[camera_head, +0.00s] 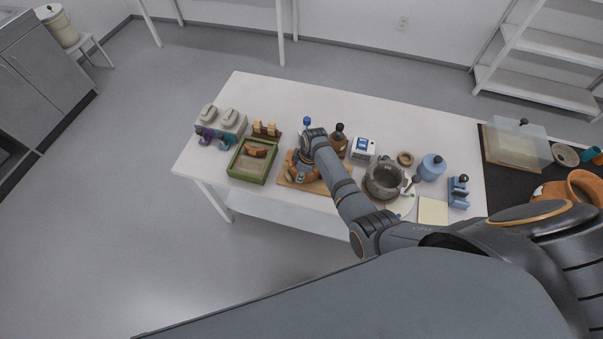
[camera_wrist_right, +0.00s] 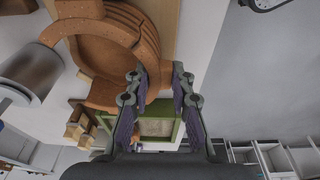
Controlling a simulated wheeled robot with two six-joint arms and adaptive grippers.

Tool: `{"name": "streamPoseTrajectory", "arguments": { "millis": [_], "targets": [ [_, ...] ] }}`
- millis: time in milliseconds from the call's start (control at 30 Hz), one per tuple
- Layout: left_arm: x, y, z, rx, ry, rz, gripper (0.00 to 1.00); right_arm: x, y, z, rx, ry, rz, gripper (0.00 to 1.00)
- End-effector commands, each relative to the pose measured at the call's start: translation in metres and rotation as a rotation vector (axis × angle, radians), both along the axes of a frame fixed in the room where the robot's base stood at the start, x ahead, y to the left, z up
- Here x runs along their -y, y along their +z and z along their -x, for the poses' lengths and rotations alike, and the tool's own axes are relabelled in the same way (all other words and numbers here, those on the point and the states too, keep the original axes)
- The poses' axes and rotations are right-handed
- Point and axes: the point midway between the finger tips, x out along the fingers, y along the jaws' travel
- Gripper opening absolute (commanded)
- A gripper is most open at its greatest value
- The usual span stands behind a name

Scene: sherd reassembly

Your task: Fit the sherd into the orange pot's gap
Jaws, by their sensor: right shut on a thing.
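The orange pot (camera_head: 293,172) stands on a wooden board near the front of the table, partly hidden by my right arm. In the right wrist view its rim and hollow inside (camera_wrist_right: 105,55) fill the upper left. My right gripper (camera_wrist_right: 160,80) is at the pot's rim, shut on an orange sherd (camera_wrist_right: 153,82). The sherd lies against the rim; I cannot tell where it ends and the pot wall begins, or whether it is seated. Another orange-brown piece (camera_head: 257,151) lies in the green tray (camera_head: 235,173). My left gripper is not in view.
A brown bottle (camera_head: 339,134), a white device (camera_head: 362,147), a grey pot (camera_head: 383,180) and a blue jar (camera_head: 432,167) stand to the right. The table's back strip is clear.

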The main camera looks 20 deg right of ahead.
Motion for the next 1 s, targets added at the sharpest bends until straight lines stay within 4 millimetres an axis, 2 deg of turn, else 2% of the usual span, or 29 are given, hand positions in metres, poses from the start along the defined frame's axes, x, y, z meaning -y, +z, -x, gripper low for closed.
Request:
{"name": "streamPoseTrajectory", "arguments": {
  "millis": [233,267,433,767,867,1000],
  "targets": [
    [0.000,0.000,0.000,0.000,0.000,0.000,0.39,0.000,-0.001,0.001,-0.001,0.000,0.000,0.00],
    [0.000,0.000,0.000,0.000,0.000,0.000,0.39,0.000,-0.001,0.001,-0.001,0.000,0.000,0.25],
    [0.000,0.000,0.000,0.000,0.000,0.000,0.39,0.000,-0.001,0.001,-0.001,0.000,0.000,0.48],
    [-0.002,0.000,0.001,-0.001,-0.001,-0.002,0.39,0.000,0.001,0.001,-0.001,0.000,0.000,0.49],
    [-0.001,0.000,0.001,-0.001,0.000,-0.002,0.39,0.002,0.011,0.001,0.001,0.000,0.000,0.49],
    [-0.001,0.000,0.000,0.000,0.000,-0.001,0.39,0.006,0.042,0.004,0.004,-0.001,0.000,0.49]
  ]
}}
